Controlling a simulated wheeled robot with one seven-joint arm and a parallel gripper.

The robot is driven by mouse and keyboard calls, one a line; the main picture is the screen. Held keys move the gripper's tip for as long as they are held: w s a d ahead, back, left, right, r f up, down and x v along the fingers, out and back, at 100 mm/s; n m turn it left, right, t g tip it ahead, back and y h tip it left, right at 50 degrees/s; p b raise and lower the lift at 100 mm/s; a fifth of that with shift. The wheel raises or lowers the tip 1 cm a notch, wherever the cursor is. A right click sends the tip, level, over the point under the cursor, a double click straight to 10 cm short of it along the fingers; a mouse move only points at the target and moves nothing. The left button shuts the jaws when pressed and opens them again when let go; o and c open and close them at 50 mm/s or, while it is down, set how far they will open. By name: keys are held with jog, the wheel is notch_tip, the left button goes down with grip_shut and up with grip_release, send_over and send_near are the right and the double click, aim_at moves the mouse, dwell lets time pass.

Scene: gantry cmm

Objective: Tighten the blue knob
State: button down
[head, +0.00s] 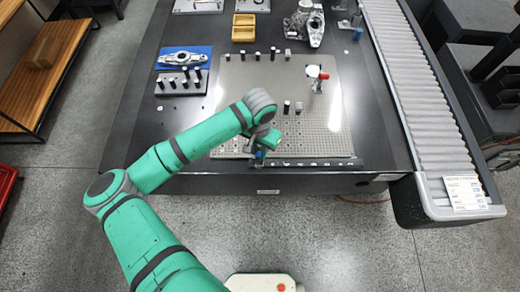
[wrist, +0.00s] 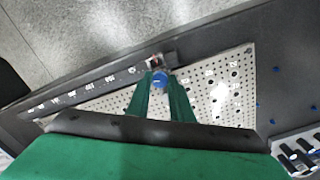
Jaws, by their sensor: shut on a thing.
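The blue knob (wrist: 160,81) shows between the tips of my gripper (wrist: 160,90) in the wrist view. The two green fingers are shut on it from either side. In the head view the knob (head: 260,154) is a small blue spot at the front edge of the perforated plate (head: 310,130). My gripper (head: 262,148) is over it there, and my wrist hides part of the knob and its mount. I cannot tell how far the knob is turned.
Black and metal pins (head: 287,107) stand on the plate, with a red-and-white part (head: 317,73) farther back. A blue mat (head: 185,58) with a metal casting lies at left. A yellow tray (head: 243,28) is at the back. A roller conveyor (head: 415,80) runs along the right.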

aim_at(259, 153)
jog(key=shift+w+m, duration=0.15)
jog(key=shift+m, duration=0.55)
jog(key=c, duration=1.6)
grip_release()
jog(key=shift+o, duration=0.2)
notch_tip(259, 153, up, 11)
jog(key=shift+f, duration=0.1)
